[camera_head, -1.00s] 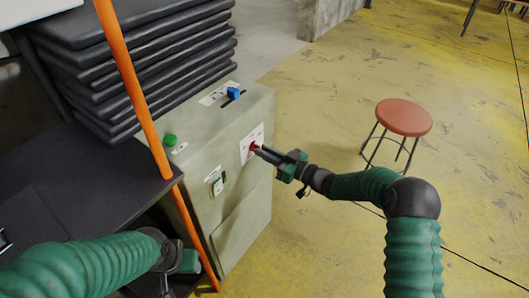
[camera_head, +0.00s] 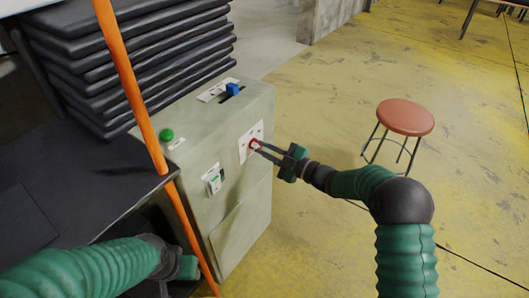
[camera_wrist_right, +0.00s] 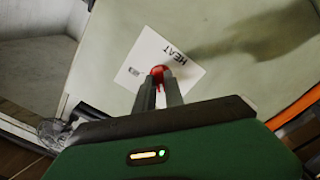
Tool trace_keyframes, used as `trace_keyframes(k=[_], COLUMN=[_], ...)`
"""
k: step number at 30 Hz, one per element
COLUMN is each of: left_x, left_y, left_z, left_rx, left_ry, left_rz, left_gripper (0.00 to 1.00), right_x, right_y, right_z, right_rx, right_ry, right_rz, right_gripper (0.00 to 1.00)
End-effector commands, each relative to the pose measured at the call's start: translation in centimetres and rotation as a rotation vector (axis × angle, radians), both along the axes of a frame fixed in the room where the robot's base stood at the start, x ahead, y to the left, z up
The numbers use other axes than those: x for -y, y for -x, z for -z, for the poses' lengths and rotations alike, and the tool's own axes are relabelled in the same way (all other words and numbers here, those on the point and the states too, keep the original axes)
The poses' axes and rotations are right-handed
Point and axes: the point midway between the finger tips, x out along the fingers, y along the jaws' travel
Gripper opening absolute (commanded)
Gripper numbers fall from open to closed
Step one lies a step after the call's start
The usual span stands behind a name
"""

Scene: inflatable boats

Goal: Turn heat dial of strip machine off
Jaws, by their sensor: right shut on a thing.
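The strip machine (camera_head: 235,215) is a grey-green cabinet standing left of centre in the head view. Its red heat dial (camera_head: 254,144) sits on a white plate (camera_head: 244,152) on the side facing my right arm. In the right wrist view the plate reads HEAT, and the red dial (camera_wrist_right: 158,71) shows at the fingertips. My right gripper (camera_head: 259,147) is shut on the dial, with one finger on either side; the fingers partly hide it. My left gripper (camera_head: 187,267) is low at the left, apart from the dial, and its fingers cannot be made out.
A green button (camera_head: 166,134) and a blue lever (camera_head: 232,89) are on the machine's top, and a switch (camera_head: 214,181) is on its front. An orange pole (camera_head: 133,87) crosses in front. Black pads (camera_head: 135,55) are stacked behind. A red stool (camera_head: 406,117) stands right on open floor.

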Motion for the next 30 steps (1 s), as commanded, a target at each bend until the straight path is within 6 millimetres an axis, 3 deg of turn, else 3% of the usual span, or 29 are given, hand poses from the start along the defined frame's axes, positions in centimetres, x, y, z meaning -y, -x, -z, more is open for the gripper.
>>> trace_keyframes(k=[1, 12, 28, 29, 30], left_x=[0.0, 0.0, 0.0, 0.0, 0.0], left_y=[0.0, 0.0, 0.0, 0.0, 0.0], left_z=[0.49, 1.36, 1.44, 1.44, 1.44], left_rx=[0.0, 0.0, 0.0, 0.0, 0.0], left_ry=[0.0, 0.0, 0.0, 0.0, 0.0], left_rz=[0.0, 0.0, 0.0, 0.0, 0.0], left_gripper=[0.45, 0.45, 0.45, 0.45, 0.45], right_x=[0.08, 0.11, 0.1, 0.1, 0.1], right_y=[0.09, 0.1, 0.12, 0.12, 0.12], right_z=[0.77, 0.7, 0.66, 0.67, 0.66], right_rx=[0.015, 0.142, 0.163, 0.163, 0.163], right_ry=[0.025, 0.119, 0.136, 0.135, 0.135], right_rz=[0.001, 0.0, -0.001, -0.001, -0.001], right_gripper=[0.0, 0.0, 0.0, 0.15, 0.2])
